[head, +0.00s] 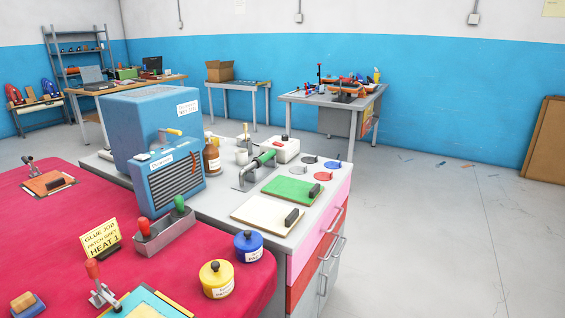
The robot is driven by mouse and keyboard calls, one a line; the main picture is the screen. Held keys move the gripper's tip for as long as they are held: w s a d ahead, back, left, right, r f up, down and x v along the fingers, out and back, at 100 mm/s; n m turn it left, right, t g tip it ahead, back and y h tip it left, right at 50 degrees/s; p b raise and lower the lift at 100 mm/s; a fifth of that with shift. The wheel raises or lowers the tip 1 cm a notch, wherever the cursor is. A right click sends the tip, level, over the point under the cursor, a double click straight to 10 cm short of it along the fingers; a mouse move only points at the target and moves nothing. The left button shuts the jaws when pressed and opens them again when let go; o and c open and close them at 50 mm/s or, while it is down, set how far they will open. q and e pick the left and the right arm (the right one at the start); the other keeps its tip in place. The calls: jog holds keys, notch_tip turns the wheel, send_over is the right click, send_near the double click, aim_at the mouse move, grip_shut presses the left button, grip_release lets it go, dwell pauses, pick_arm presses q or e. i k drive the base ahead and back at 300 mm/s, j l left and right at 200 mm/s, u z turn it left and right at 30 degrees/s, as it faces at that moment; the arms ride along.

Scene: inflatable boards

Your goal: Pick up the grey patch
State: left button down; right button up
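Several small round patches lie in a cluster on the grey counter (222,200), behind a green board (285,190). A dark grey patch (309,160) is at the back of the cluster. A blue patch (332,165) lies to its right and a red patch (322,177) in front. The patches are small, and their details are hard to make out. A yellow sign (101,239) on the red table reads glue job, patch grey, heat 1. Neither of my grippers is in view.
The red table (50,225) holds a yellow pot (216,280), a blue pot (248,246) and a rack with red and green handles (165,238). A blue machine (150,125) stands on the counter's left. A white board (262,217) lies in front. The floor at right is clear.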

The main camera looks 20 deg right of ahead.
aim_at(298, 171)
jog(key=i+l+u, duration=0.3)
jog(key=l, duration=0.45)
jog(key=i+l+u, duration=0.2)
jog(key=l+u, duration=0.15)
jog(key=l, duration=0.45)
jog(key=i+l+u, duration=0.1)
jog(key=l+u, duration=0.2)
jog(key=l, duration=0.5)
jog(key=l+u, duration=0.35)
jog(key=l, duration=0.55)
